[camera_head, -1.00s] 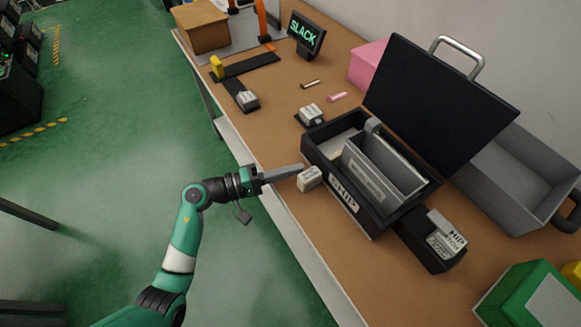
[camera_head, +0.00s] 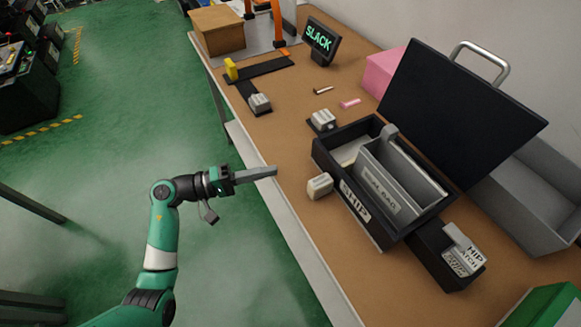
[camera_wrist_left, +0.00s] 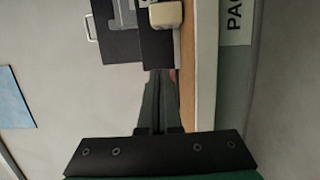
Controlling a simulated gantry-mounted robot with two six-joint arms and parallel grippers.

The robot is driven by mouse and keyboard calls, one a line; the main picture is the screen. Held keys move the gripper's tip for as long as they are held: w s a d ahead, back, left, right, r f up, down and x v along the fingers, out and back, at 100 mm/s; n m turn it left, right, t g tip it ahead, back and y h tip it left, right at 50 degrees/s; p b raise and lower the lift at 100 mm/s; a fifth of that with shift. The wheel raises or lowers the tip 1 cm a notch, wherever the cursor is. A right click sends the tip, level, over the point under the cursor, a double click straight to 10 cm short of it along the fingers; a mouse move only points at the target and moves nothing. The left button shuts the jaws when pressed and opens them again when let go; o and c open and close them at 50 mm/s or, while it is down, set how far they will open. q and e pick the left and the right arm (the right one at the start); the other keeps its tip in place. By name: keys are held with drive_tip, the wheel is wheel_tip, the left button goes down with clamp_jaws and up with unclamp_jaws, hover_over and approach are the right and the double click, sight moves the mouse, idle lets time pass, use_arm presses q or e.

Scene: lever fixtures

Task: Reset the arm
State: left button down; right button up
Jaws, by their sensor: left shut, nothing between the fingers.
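My left arm (camera_head: 163,235) is green and black and comes in from the lower left in the head view. My left gripper (camera_head: 274,171) is shut and empty, its grey fingers pointing right over the table's near edge. A small beige block (camera_head: 320,186) stands on the table just beyond the fingertips, apart from them. In the left wrist view the shut fingers (camera_wrist_left: 158,75) point up the picture toward the beige block (camera_wrist_left: 166,15). My right gripper is not in view.
The black SHIP box (camera_head: 358,203) holds a grey bag-labelled insert (camera_head: 385,185), its dark lid raised behind. The wooden table (camera_head: 285,115) also carries small blocks, a SLACK sign (camera_head: 320,39), a pink box (camera_head: 383,72) and a grey bin (camera_head: 530,195).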

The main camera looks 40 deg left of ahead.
use_arm(q)
drive_tip(key=v, duration=0.2)
drive_tip(key=shift+s+a, duration=0.3)
